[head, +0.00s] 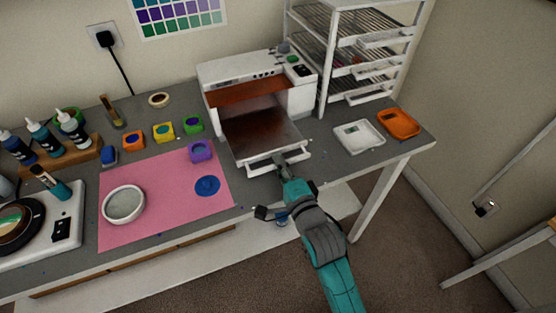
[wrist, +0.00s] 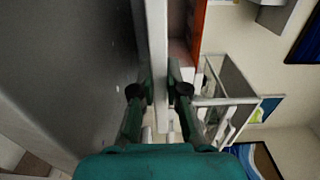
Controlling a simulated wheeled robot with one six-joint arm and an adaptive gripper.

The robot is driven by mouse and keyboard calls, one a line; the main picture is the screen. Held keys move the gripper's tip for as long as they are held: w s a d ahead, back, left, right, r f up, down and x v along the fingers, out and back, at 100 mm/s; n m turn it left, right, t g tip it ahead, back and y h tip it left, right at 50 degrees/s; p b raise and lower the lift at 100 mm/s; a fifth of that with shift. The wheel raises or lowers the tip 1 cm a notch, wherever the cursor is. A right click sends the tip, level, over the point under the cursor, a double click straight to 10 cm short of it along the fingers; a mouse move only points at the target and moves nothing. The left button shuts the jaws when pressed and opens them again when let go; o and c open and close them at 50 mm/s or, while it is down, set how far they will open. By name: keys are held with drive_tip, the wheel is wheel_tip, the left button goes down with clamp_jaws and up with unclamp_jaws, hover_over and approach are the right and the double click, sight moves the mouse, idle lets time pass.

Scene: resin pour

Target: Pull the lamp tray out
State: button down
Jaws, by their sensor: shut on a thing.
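The lamp (head: 240,70) is a white box with an orange-brown window at the back of the table. Its tray (head: 262,138) sticks out of the front, with a dark reddish floor and a white front. My gripper (head: 279,160) is at the tray's front, shut on its handle. In the wrist view my gripper (wrist: 159,92) has one finger on each side of a pale upright bar (wrist: 157,40), the tray's front handle. The fingertips partly hide the handle in the head view.
A white tray (head: 345,138) and an orange tray (head: 398,123) lie right of the lamp, below a wire rack (head: 324,60). A pink mat (head: 150,215) with a white bowl (head: 123,218) lies left. Small coloured pots stand behind the mat. Free floor lies before the table.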

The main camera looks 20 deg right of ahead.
drive_tip(key=shift+f, duration=0.1)
drive_tip(key=c, duration=1.2)
unclamp_jaws()
drive_tip(key=shift+o, duration=0.2)
drive_tip(key=s, duration=1.2)
drive_tip(key=s+f+n+g, duration=0.1)
drive_tip(key=s+f+n, duration=0.2)
drive_tip(key=s+n, duration=0.6)
drive_tip(key=s+f+n+g, duration=0.2)
drive_tip(key=s+n, duration=0.7)
drive_tip(key=s, duration=0.9)
drive_tip(key=shift+s+f, duration=0.2)
drive_tip(key=shift+f, duration=0.55)
